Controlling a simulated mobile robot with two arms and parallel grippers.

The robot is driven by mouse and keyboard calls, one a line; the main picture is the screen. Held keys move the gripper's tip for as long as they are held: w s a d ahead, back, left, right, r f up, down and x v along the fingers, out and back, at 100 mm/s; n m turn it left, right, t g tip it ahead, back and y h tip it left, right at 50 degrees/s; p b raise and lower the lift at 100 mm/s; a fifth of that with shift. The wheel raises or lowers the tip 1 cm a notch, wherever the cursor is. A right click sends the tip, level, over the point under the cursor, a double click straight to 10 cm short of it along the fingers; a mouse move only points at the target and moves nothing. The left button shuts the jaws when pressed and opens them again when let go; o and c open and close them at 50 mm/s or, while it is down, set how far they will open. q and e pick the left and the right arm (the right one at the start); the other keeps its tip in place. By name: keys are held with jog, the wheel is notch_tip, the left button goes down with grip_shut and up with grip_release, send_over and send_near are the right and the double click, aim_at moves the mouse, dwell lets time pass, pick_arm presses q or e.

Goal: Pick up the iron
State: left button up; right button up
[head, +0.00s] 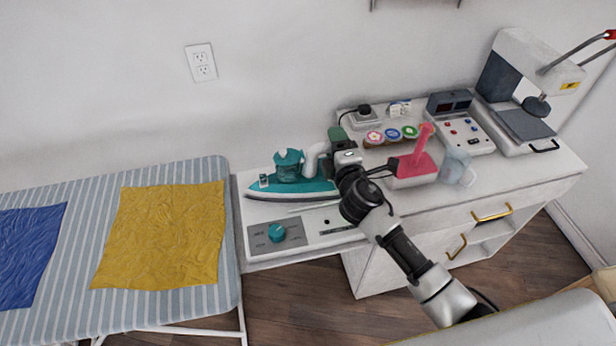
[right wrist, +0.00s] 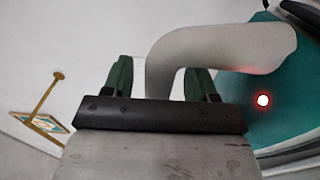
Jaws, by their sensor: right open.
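The teal iron (head: 290,184) stands flat on the left wing of the white cabinet, with its white handle (head: 311,158) toward the right. My right gripper (head: 331,152) is at the handle's right end. In the right wrist view the white handle (right wrist: 215,45) curves down between the two green fingers of my right gripper (right wrist: 160,76), which are apart. A gap shows beside the handle, and I cannot tell whether a finger touches it. The teal body (right wrist: 258,85) with a red-white light shows at the right. My left gripper is not in view.
A striped ironing board (head: 70,240) with yellow cloth (head: 165,235) and blue cloth (head: 28,255) is at the left. Right of the gripper stand a pink-red device (head: 412,168), a clear jug (head: 457,168), several round tins and a heat press (head: 520,90). A control panel (head: 277,235) lies in front of the iron.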

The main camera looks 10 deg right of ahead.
jog(key=shift+s, duration=0.1)
jog(key=shift+c, duration=0.3)
grip_shut()
jog(key=shift+d, duration=0.1)
dwell(0.8)
jog(key=shift+r, duration=0.15)
